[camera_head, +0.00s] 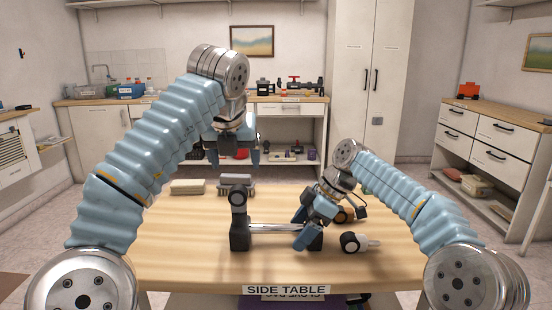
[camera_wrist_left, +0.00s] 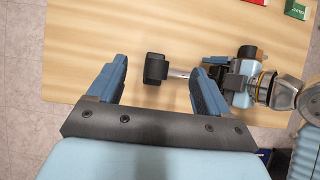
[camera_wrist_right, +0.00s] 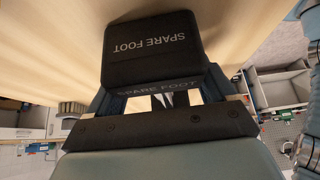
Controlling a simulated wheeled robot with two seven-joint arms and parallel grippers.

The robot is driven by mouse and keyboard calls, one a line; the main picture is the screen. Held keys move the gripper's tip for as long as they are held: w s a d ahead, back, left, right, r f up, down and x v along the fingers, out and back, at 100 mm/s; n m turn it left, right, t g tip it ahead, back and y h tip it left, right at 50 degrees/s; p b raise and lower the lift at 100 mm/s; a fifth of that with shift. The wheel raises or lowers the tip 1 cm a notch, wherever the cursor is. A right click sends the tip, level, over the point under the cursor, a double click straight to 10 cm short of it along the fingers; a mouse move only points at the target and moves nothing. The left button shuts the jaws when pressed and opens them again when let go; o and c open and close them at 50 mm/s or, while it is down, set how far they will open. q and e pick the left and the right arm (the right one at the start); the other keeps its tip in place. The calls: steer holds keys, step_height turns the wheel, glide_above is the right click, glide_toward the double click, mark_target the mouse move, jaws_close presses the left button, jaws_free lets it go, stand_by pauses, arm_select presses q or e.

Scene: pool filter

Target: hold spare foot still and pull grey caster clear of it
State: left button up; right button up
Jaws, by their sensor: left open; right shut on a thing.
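The spare foot (camera_wrist_right: 150,50) is a black block with its name printed on it; it fills the right wrist view. My right gripper (camera_head: 308,236) is shut on it low over the table. A shiny metal rod (camera_head: 275,228) runs left from the foot to a dark upright piece (camera_head: 239,232) with a round top; this also shows in the left wrist view (camera_wrist_left: 156,68). I cannot tell for sure that this piece is the grey caster. My left gripper (camera_head: 232,155) is open and empty, above and behind the dark piece; its fingers (camera_wrist_left: 160,90) are apart in the left wrist view.
A pale block (camera_head: 187,187) lies at the table's back left. The side table's (camera_head: 180,240) left front is clear.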

mark_target(237, 189)
arm_select(q)
steer(key=shift+w, duration=0.2)
steer(key=shift+f, duration=3.45)
jaws_close()
steer(key=shift+r, duration=0.15)
steer(key=shift+r, duration=0.45)
